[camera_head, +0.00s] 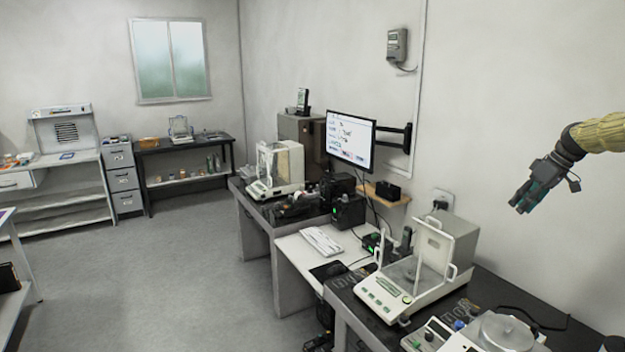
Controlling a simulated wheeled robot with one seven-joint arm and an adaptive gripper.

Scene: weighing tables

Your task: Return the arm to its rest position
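My gripper (521,207) hangs in the air at the right of the head view, its fingers pointing down and to the left. My arm comes in from the right edge in a yellowish sleeve. I see nothing held in the gripper. The fingers are dark and small, so I cannot tell whether they are open or shut. In the picture the gripper is above and to the right of the near analytical balance (385,296), in front of the white wall.
The near balance, with its glass draft shield, stands on a dark weighing table (352,303). A round-pan scale (505,331) is at lower right. A wall-mounted monitor (350,140), a keyboard (321,240) and another balance (275,168) are farther left. The grey floor (170,270) is open.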

